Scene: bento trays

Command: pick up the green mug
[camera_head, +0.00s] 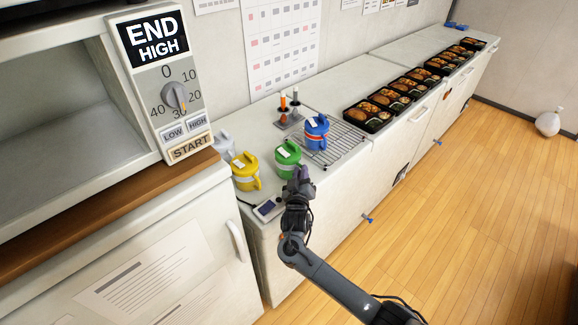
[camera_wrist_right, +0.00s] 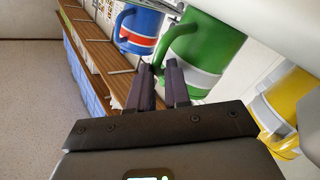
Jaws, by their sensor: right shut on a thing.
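The green mug (camera_head: 287,154) stands on the white counter between the yellow mug and the blue mug in the head view, with its lid on top. My right gripper (camera_head: 298,173) is at its front right side. In the right wrist view, the green mug (camera_wrist_right: 208,52) is just beyond my fingertips (camera_wrist_right: 160,67), with its handle running down to them. My right gripper is shut on the handle, and the fingers partly hide it. I cannot tell whether the mug is touching the counter. My left gripper is not in view.
The yellow mug (camera_head: 245,172) is close on the left, with a whitish mug (camera_head: 224,145) behind it. The blue mug (camera_head: 317,128) is by a wire rack (camera_head: 345,139). A small scale-like device (camera_head: 268,208) lies at the counter's front edge. Several bento trays (camera_head: 368,117) line the far counter.

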